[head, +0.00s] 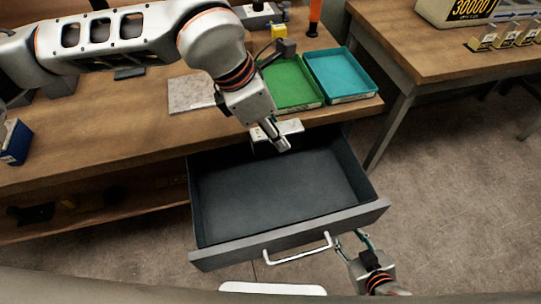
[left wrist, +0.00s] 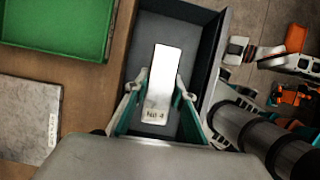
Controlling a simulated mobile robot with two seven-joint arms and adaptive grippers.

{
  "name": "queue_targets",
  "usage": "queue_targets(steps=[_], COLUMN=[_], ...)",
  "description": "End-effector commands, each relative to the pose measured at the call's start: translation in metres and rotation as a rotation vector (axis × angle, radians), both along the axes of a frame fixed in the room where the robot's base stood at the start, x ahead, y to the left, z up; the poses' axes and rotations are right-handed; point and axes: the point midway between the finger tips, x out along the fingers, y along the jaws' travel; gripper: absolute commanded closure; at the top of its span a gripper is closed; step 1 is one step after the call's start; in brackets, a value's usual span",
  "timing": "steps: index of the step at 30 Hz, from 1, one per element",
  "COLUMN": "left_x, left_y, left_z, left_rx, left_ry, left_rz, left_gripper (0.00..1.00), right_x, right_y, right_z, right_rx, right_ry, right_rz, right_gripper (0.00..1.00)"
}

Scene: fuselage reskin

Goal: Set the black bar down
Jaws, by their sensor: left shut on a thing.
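My left gripper (head: 280,142) is shut on a flat bar (head: 291,127), over the back part of the open drawer. In the left wrist view the bar (left wrist: 162,82) lies between the two fingers and looks bright silver-white rather than black, with small dark marking near its lower end. The drawer's dark floor shows around it; I cannot tell whether it touches anything below. My right gripper (head: 352,241) is beside the drawer's white handle (head: 298,250), its fingers apart and empty.
The grey drawer (head: 230,252) is pulled out from the wooden bench (head: 95,140) and its floor is empty. On the bench are a green tray (head: 291,85), a teal tray (head: 340,72) and a grey slab (head: 190,92). A second table stands at the right.

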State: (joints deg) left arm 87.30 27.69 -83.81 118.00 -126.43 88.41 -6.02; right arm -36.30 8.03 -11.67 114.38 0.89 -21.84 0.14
Motion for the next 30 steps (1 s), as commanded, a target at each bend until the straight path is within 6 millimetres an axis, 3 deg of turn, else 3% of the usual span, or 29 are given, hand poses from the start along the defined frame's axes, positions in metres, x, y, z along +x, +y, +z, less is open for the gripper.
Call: queue_targets(steps=[5,22,30], left_x=[-0.007,-0.007,-0.006], left_y=[-0.005,-0.005,-0.006], left_z=[-0.012,-0.125,-0.154], left_rx=[-0.004,-0.004,-0.005], left_ry=[-0.005,-0.002,-0.006], left_rz=[-0.027,-0.025,-0.025], left_gripper=[1.0,1.0,1.0], right_x=[0.0,-0.008,-0.004], right_y=[0.0,0.0,-0.001], right_z=[-0.001,-0.014,-0.013], right_rx=[-0.001,-0.007,-0.01], right_ry=[0.0,0.018,0.01], right_rz=[0.001,0.003,0.004], right_gripper=[0.6,0.6,0.6])
